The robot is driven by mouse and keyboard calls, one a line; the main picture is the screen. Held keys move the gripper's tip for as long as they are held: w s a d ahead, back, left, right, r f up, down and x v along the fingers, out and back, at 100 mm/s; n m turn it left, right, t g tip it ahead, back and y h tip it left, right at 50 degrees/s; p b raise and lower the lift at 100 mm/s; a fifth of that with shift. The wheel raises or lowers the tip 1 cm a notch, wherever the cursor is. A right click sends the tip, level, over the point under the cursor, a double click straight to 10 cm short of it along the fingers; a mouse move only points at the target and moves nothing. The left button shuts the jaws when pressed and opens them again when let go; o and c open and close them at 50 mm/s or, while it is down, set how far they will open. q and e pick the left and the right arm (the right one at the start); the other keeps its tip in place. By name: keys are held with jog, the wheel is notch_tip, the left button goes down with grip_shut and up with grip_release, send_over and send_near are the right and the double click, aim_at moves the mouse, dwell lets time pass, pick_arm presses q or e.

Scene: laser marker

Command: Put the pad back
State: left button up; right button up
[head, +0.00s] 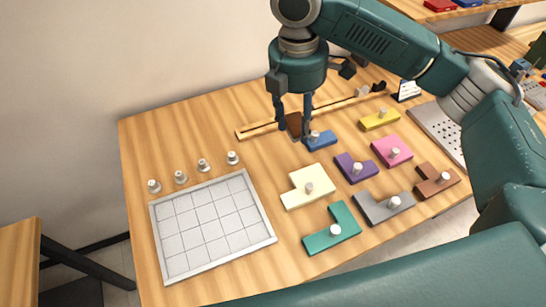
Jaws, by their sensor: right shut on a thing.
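My right gripper (294,124) points down over the back middle of the table, with its two fingers on either side of a small dark brown block (293,122), which I take to be the pad. It is shut on this block. The block is beside the long wooden strip (258,129) and just left of a blue piece with a knob (322,142). Whether the block touches the table or the strip is hard to tell. My left gripper is not in view.
A grey gridded tray (273,240) lies empty at left, with several small metal knobs (203,165) behind it. Several knobbed pieces, such as cream (298,196), purple (347,163) and teal (316,243), lie right of it. A perforated metal plate (432,122) is at right.

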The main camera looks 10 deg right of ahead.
jog(key=n, duration=0.1)
jog(key=w+n, duration=0.1)
jog(key=n, duration=0.1)
jog(key=w+a+n, duration=0.1)
jog(key=n, duration=0.1)
jog(key=shift+w+r, duration=0.25)
jog(key=shift+r, duration=0.15)
jog(key=w+n, duration=0.1)
jog(key=n, duration=0.3)
jog(key=w+a+r+n, duration=0.1)
jog(key=w+n, duration=0.1)
jog(key=n, duration=0.3)
jog(key=w+a+n+y, duration=0.1)
jog(key=n, duration=0.3)
jog(key=shift+w+a+r+n, duration=0.15)
jog(key=shift+w+n, duration=0.15)
jog(key=shift+n, duration=0.1)
jog(key=shift+r, duration=0.1)
